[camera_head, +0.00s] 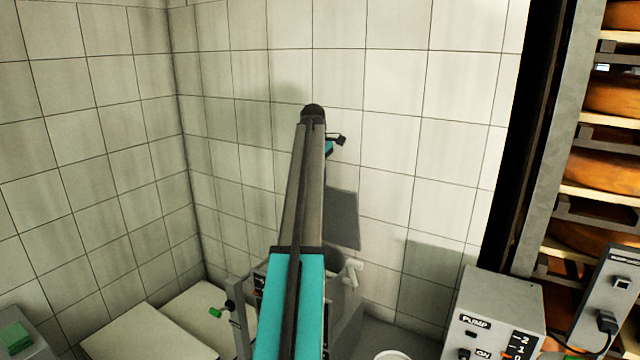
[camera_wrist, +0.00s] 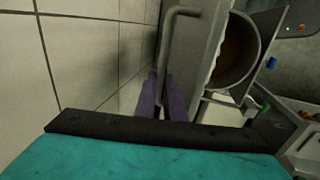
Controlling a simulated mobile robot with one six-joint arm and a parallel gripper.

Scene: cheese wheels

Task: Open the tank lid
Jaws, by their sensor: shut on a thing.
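My gripper (camera_wrist: 163,88), with purple fingers, is shut on the grey bar handle (camera_wrist: 170,45) of the tank lid in the wrist view. The lid (camera_wrist: 198,45) is a grey plate, raised away from the round mouth of the tank (camera_wrist: 245,55), whose inside looks brownish. In the head view the lid (camera_head: 343,218) stands up above the grey tank (camera_head: 343,310), in front of the tiled wall. My arm hides part of the tank, and the gripper fingers cannot be made out there.
The tiled wall (camera_head: 395,130) is close behind the lid. A pump box (camera_head: 490,315) stands at the lower right, before a rack of cheese wheels (camera_head: 605,170). A white bucket (camera_head: 392,355) shows at the bottom edge. Pale slabs (camera_head: 145,335) lie at the lower left.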

